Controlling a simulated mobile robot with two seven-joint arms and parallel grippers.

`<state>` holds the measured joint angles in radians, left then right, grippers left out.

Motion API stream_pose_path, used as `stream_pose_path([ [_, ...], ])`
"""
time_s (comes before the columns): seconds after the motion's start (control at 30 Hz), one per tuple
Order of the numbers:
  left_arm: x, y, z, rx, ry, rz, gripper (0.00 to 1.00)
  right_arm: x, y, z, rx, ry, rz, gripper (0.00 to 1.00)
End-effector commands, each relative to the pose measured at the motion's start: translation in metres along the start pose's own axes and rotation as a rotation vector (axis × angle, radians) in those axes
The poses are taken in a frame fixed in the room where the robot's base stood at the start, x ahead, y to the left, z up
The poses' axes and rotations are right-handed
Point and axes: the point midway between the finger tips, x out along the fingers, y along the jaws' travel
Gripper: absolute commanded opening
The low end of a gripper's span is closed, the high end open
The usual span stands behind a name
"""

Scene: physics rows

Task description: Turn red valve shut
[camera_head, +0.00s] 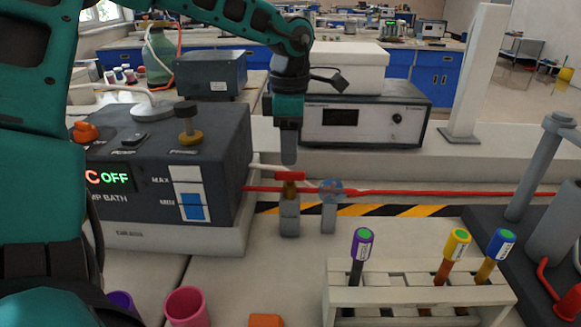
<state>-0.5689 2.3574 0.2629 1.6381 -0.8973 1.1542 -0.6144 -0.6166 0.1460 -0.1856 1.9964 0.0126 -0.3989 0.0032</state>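The red valve handle (291,176) sits on a grey post (289,215) just right of the dark bath unit. It looks short and roughly level, lying about along the line of the red tube (430,193). My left gripper (288,150) points straight down just above the handle, its tip touching or very close to it; I cannot tell which. Its fingers show as one narrow grey block, so any gap between them is hidden. My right gripper is not in view.
The bath unit (120,215) with an OFF display stands left. A white rack (350,297) with capped tubes, a pink cup (187,306) and a grey stand (555,200) are in front and right.

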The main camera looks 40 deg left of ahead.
Motion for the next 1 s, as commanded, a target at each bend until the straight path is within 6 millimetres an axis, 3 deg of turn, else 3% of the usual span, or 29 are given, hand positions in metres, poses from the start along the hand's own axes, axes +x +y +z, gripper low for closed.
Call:
stream_pose_path([
  [0.1,0.024,0.000,-0.001,0.001,0.003,-0.003,0.39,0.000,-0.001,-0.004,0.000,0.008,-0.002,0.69],
  [0.3,0.044,0.000,0.000,0.000,0.001,0.000,0.39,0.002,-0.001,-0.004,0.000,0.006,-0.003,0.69],
  [0.67,0.049,0.000,0.000,0.000,0.000,0.001,0.39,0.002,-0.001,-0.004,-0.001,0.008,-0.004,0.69],
  [1.0,0.048,0.000,0.000,0.000,0.000,0.001,0.08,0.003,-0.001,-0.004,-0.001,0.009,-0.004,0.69],
])
